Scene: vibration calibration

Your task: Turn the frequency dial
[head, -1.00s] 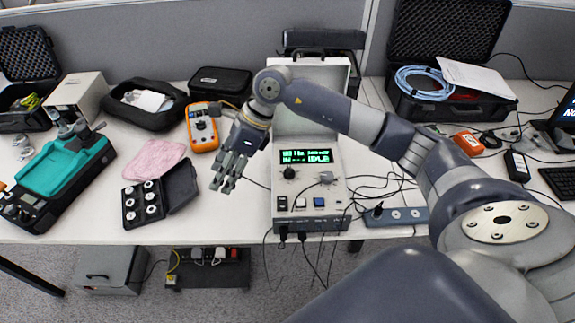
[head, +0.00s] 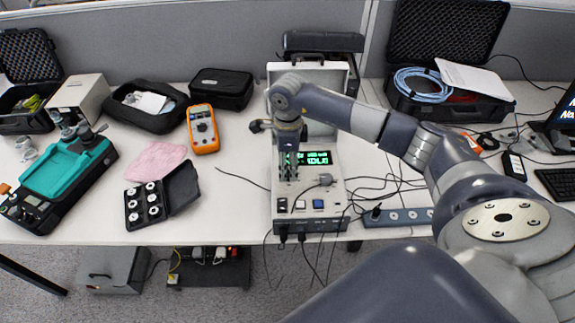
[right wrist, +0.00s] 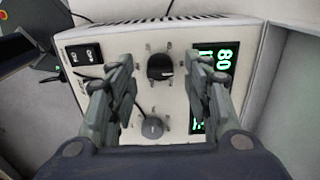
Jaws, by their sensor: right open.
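The control unit (head: 345,208) is a pale box with an open lid and a lit green display (head: 319,158) on its top panel. The frequency dial appears to be the black round knob (right wrist: 160,66) beside the display in the right wrist view; in the head view my gripper hides it. My right gripper (head: 288,178) points down over the panel, left of the display. In the right wrist view its open fingers (right wrist: 158,75) stand on either side of the black knob, with no clear contact. My left gripper is out of view.
Cables cross the table to the right.

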